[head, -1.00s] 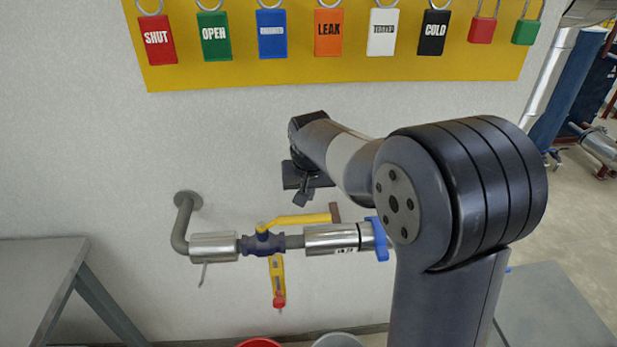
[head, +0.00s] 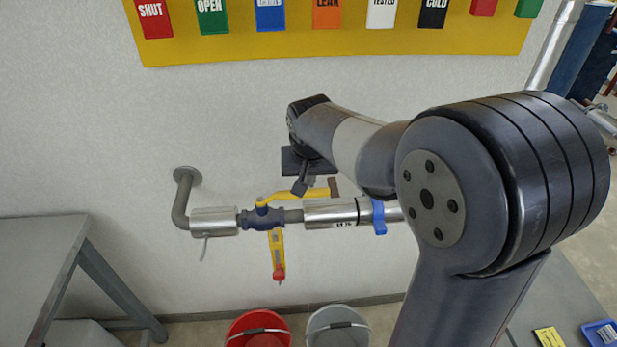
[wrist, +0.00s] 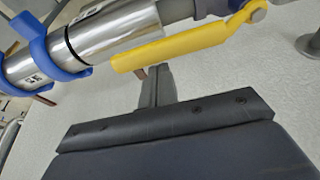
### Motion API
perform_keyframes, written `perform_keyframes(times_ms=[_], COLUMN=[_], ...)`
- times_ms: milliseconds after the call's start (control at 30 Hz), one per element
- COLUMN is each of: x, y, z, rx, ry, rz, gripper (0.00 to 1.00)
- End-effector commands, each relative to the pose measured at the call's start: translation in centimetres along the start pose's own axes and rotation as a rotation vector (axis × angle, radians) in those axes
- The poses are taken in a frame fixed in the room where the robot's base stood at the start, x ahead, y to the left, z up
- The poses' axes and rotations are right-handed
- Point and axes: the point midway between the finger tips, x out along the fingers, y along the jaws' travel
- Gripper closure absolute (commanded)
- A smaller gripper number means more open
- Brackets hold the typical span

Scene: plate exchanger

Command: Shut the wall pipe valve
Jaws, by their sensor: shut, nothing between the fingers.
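The wall pipe valve has a dark blue body (head: 263,219) on a horizontal pipe. Its yellow lever (head: 290,196) lies along the pipe, pointing right, with a brown tab (head: 334,187) at its end. The lever crosses the wrist view (wrist: 190,44) from the upper right to the centre. My gripper (head: 300,188) is shut and empty in front of the wall, close to the lever's middle in the head view. In the wrist view its fingers (wrist: 155,85) point up toward the lever's free end. Whether they touch it I cannot tell.
A blue clamp (head: 379,217) sits on the silver pipe sleeve (head: 330,212). A red bucket (head: 245,322) and a grey bucket (head: 325,318) stand below. A grey table (head: 35,250) is left.

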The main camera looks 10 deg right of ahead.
Motion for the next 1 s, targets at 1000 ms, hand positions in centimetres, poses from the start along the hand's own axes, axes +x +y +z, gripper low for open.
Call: perform_keyframes(times_ms=[1000], x=[-1.7], y=[-0.6], z=[5.9], rx=[0.503], ry=[-0.006], rz=[0.181], gripper=[1.00])
